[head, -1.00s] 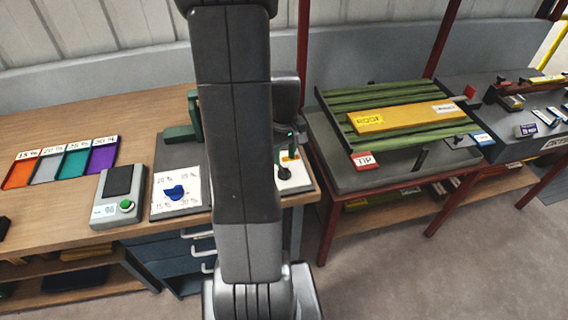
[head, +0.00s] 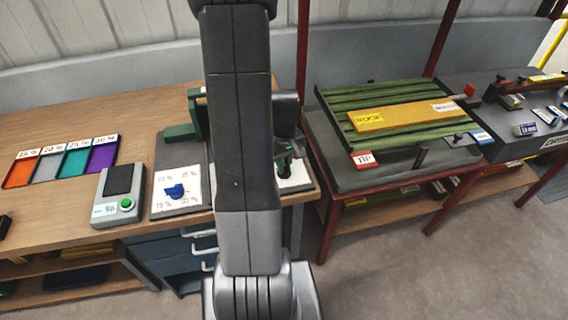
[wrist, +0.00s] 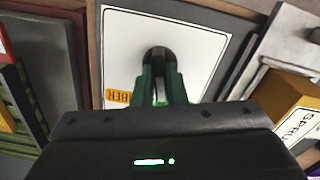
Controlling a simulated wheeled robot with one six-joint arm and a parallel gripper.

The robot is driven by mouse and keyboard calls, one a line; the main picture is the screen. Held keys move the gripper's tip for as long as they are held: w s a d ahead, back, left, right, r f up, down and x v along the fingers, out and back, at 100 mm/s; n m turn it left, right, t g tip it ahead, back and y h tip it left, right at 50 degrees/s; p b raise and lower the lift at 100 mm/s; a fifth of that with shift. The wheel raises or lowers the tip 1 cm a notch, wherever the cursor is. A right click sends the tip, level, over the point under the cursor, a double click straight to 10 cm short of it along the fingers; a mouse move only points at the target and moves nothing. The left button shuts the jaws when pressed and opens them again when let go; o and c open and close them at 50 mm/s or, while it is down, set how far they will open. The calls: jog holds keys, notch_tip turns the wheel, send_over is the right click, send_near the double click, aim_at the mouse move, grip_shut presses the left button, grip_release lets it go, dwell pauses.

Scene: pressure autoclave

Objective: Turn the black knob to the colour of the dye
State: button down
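The black knob (wrist: 158,55) stands on a white plate (wrist: 205,40) in the wrist view. An orange label (wrist: 118,96) ending in "BER" is on the plate. My gripper (wrist: 160,76) has its green fingers on either side of the knob's near part, with a narrow gap between them. Whether they press on it cannot be told. In the head view the gripper (head: 286,158) is low over the white plate (head: 298,178), and my arm hides much of it. Coloured trays stand at the left: orange (head: 21,172), grey (head: 48,166), teal (head: 76,161) and purple (head: 103,156). No tray is marked as the dye.
A blue knob (head: 174,190) on a percentage dial stands left of my arm, beside a grey device (head: 119,195) with a green button. A green clamp-like block (head: 181,132) stands behind the dial. A yellow beam (head: 408,116) lies on the green slatted rack at right.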

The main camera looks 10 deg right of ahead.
jog(key=shift+m, duration=0.3)
jog(key=m+b, duration=0.2)
jog(key=m, duration=0.2)
jog(key=shift+f, duration=0.1)
jog(key=m+b, duration=0.2)
jog(key=m, duration=0.3)
jog(key=shift+m, duration=0.3)
dwell(0.3)
jog(key=c, duration=1.5)
grip_release()
jog(key=shift+o, duration=0.2)
jog(key=shift+r, duration=0.2)
notch_tip(320, 180, up, 14)
jog(key=shift+f, duration=0.2)
